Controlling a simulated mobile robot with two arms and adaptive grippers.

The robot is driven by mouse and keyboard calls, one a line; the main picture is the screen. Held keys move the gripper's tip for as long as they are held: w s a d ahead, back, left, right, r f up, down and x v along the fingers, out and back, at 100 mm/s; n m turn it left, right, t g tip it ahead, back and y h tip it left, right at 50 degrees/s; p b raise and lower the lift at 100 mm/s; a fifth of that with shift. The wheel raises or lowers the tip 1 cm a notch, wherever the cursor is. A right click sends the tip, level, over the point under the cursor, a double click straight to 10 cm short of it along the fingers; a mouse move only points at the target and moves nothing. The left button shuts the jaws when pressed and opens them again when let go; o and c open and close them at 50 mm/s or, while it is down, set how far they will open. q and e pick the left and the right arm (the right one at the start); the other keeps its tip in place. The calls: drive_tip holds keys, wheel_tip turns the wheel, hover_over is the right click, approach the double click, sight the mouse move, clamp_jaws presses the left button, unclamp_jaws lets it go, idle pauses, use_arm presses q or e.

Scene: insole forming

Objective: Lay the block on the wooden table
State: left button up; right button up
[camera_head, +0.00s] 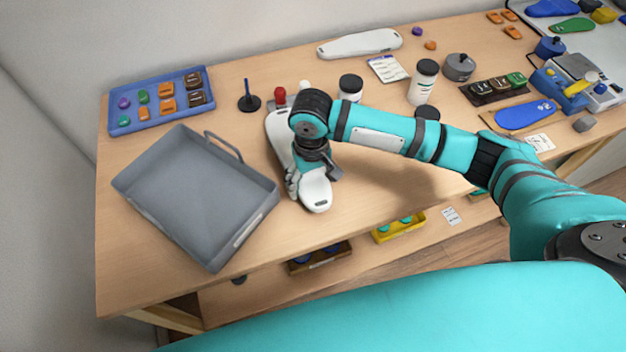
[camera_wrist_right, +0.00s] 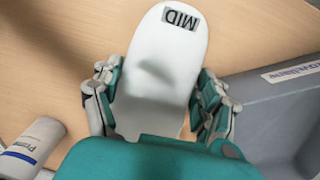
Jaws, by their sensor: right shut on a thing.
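The white, sole-shaped block (camera_head: 316,194) is in my right gripper (camera_head: 312,178). It lies lengthwise across the middle of the wooden table (camera_head: 240,264), just right of the grey tray. I cannot tell whether it touches the tabletop or hangs just above it. In the right wrist view the block (camera_wrist_right: 165,75) carries a dark "MID" label at its rounded end. The fingers of my right gripper (camera_wrist_right: 158,100) are closed on its two long sides. My wrist hides the block's middle in the head view. My left gripper is not in view.
The grey tray (camera_head: 130,190) stands close on the left. A blue tray (camera_head: 122,128) with small pieces is behind it. A red-capped bottle (camera_head: 280,96), white jars (camera_head: 423,85) and a black stand (camera_head: 249,103) stand near the block. Another white sole form (camera_head: 360,43) lies at the back.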

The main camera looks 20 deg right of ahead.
wheel_tip(320, 180, down, 3)
drive_tip(key=shift+r, duration=0.1)
drive_tip(key=o, duration=1.3)
drive_tip(key=shift+s, duration=0.1)
wheel_tip(320, 180, up, 12)
drive_tip(key=shift+f+b, duration=0.1)
drive_tip(key=shift+b, duration=0.5)
